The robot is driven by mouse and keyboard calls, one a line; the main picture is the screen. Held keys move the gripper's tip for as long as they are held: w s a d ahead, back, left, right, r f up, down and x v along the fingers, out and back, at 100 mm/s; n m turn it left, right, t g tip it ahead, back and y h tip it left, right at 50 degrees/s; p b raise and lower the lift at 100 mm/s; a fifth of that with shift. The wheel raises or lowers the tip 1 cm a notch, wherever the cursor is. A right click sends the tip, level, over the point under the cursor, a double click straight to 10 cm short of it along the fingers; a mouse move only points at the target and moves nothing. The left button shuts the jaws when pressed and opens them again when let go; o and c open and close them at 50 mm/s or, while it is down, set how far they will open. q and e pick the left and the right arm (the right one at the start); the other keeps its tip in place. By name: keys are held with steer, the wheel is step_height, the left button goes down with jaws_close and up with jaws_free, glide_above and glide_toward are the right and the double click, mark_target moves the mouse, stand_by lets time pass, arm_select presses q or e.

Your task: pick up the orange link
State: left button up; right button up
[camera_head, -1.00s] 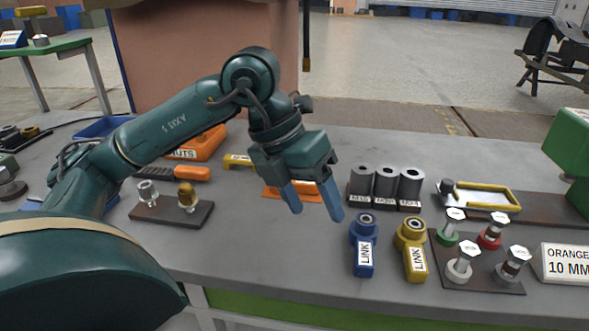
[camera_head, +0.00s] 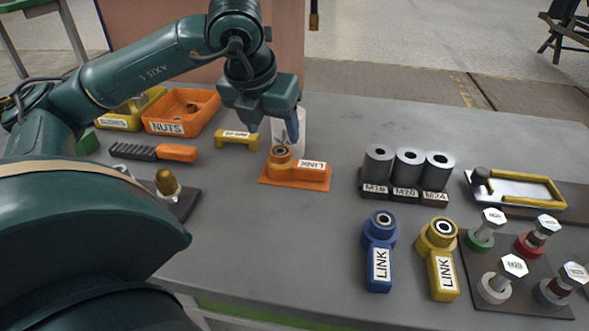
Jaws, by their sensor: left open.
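The orange link (camera_head: 310,174) lies on a flat orange plate (camera_head: 268,182) in the middle of the bench, its round eye end to the left and its label up. My left gripper (camera_head: 273,133) is open and empty, fingers pointing down. In the picture its fingertips show just above the link's eye end, apart from it. A blue link (camera_head: 379,262) and a yellow link (camera_head: 443,270) lie nearer the front, to the right. My right gripper is out of view.
A white object (camera_head: 298,140) stands behind the orange link, partly hidden by my gripper. A small yellow bracket (camera_head: 237,138) and an orange nuts bin (camera_head: 182,112) are to the left. Grey cylinders (camera_head: 408,170) and a bolt board (camera_head: 513,265) are to the right.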

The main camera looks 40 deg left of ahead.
mark_target(280, 151)
arm_select(q)
steer(key=x, duration=0.6)
steer(key=shift+w+a+f, duration=0.1)
steer(key=shift+f, duration=0.15)
jaws_close()
stand_by(0.5)
steer(key=shift+r, duration=0.1)
